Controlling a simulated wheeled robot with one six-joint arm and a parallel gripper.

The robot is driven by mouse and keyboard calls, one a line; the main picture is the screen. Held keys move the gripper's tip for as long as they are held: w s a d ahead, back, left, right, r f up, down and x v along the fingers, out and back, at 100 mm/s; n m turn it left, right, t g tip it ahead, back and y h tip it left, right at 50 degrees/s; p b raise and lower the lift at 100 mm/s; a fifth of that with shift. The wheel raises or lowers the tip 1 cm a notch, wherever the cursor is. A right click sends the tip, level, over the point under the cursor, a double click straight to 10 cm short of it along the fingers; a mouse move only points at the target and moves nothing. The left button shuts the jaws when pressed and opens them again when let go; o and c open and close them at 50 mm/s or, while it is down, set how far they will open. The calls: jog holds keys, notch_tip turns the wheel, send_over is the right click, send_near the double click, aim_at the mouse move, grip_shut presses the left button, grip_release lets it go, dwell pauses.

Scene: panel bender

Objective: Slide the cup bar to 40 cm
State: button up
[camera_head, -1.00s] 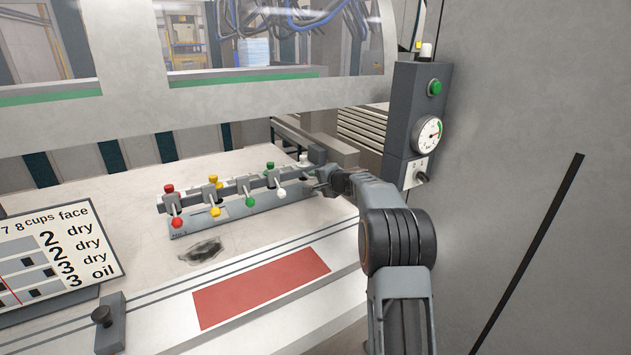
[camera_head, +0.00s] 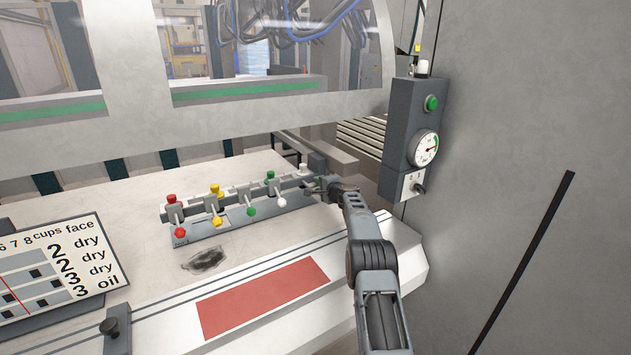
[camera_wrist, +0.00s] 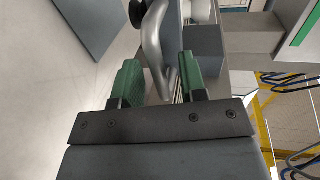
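The cup bar (camera_head: 258,189) lies across the pale table, with several lever blocks that carry red, yellow, green and white knobs. A grey strip (camera_head: 232,221) runs along its front. My gripper (camera_head: 322,184) is at the bar's right end; its fingers are too small to make out there. In the wrist view my gripper (camera_wrist: 161,82) has its two green fingers apart. A curved grey handle (camera_wrist: 154,45) reaches down between them, with visible gaps on both sides.
A sign with rows of numbers (camera_head: 60,265) stands at the left, beside a black-knobbed clamp (camera_head: 115,335). A red mat (camera_head: 265,297) lies in front. A grey box with a gauge (camera_head: 410,140) is at the right. A clear guard (camera_head: 270,50) hangs above.

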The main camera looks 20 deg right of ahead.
jog(key=shift+w+a+f, duration=0.1)
jog(key=shift+w, duration=0.3)
grip_shut()
dwell(0.4)
